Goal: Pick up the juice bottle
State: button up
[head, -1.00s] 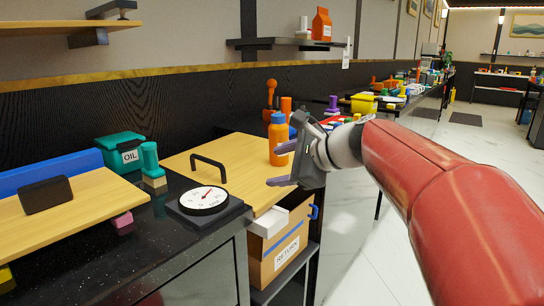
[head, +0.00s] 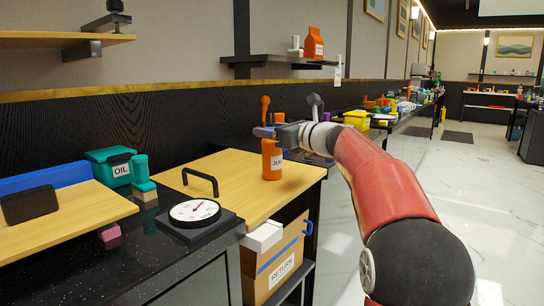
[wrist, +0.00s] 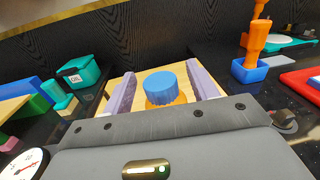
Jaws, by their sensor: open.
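The juice bottle (head: 271,160) is orange with a white label and stands upright on the wooden board at the right end of the counter. In the wrist view its blue cap (wrist: 160,86) shows between my two purple fingers, with part of the orange body below it; the rest is hidden by my gripper's housing. My gripper (head: 264,132) is open, at the height of the bottle's top, and covers the cap in the head view. The fingers lie on either side of the cap, with gaps visible.
A black handle (head: 201,180) stands on the wooden board (head: 235,205), left of the bottle. A dial scale (head: 195,212) and a teal OIL box (head: 112,167) are further left. An orange tool stands in a blue holder (wrist: 250,72) beyond. A shelf (head: 275,60) hangs above.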

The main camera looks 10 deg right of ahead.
jog(key=shift+w+a, duration=0.15)
jog(key=shift+w, duration=0.05)
grip_shut()
dwell(0.3)
jog(key=shift+r, duration=0.15)
notch_tip(320, 180, up, 20)
jog(key=p, duration=0.9)
